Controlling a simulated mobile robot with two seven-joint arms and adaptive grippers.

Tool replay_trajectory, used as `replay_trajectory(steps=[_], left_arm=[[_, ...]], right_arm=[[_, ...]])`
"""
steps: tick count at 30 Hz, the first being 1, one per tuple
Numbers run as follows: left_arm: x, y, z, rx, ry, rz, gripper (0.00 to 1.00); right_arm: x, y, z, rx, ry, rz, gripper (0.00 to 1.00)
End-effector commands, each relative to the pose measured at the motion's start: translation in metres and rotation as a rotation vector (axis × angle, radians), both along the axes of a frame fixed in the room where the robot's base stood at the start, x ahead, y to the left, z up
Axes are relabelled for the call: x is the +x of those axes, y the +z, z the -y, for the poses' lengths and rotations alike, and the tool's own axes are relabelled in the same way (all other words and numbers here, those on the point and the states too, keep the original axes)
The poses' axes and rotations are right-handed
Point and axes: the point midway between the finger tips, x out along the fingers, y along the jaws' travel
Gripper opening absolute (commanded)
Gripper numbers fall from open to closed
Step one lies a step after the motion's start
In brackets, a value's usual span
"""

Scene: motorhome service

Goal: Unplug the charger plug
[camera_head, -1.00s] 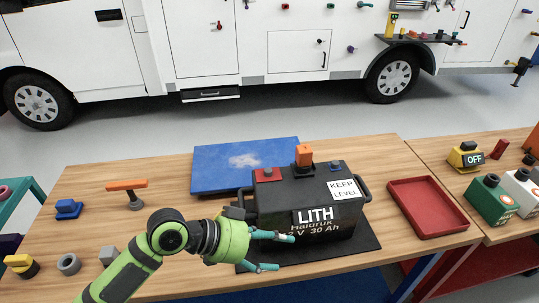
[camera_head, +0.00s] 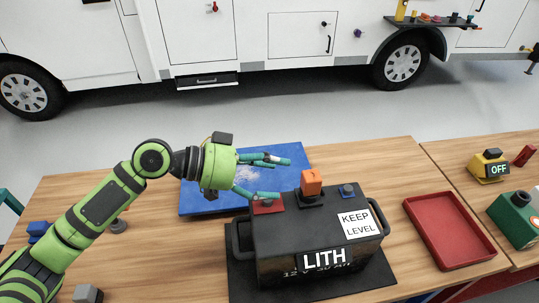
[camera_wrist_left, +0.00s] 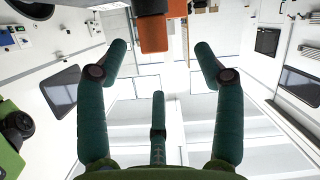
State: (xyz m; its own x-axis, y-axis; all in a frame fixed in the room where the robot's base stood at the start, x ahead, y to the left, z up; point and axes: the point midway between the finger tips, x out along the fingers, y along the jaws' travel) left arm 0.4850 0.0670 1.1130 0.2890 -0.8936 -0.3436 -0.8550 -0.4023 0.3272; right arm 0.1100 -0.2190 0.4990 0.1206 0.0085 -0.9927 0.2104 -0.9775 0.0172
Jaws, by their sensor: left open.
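An orange plug (camera_head: 311,182) stands upright on a black base on top of the black battery (camera_head: 290,232), which is marked LITH. I take it to be the charger plug. My left gripper (camera_head: 281,178) reaches in from the left above the battery's back left corner. Its fingers are spread open and empty, pointing right, with the tips just left of the orange plug. In the left wrist view an orange block (camera_wrist_left: 153,32) shows at the top, beyond and between the open fingers (camera_wrist_left: 158,62). My right gripper is not in view.
A blue mat (camera_head: 200,201) lies behind the battery, partly under my left arm. A red tray (camera_head: 446,232) is to its right. A yellow device reading OFF (camera_head: 489,167) and a green box (camera_head: 514,214) stand further right. The motorhome (camera_head: 250,40) is behind.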

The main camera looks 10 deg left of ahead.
Motion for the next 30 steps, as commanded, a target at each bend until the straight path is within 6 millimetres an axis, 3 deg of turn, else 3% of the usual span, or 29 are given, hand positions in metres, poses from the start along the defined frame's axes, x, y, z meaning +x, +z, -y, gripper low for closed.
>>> replay_trajectory(steps=[13,18,26,27,30], left_arm=[[0.016,-0.016,0.05,-0.001,-0.001,-0.002,0.68],[0.02,-0.022,0.061,-0.001,-0.001,-0.001,0.68],[0.02,-0.024,0.063,0.001,0.0,0.0,0.68],[0.02,-0.024,0.063,0.001,0.0,0.0,0.64],[0.02,-0.024,0.063,0.001,0.0,0.0,0.24]], right_arm=[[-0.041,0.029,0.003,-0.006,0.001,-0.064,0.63],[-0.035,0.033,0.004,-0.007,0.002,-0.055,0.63],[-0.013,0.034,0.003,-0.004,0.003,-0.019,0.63],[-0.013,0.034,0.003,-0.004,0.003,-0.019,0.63],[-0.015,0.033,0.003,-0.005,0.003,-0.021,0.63]])
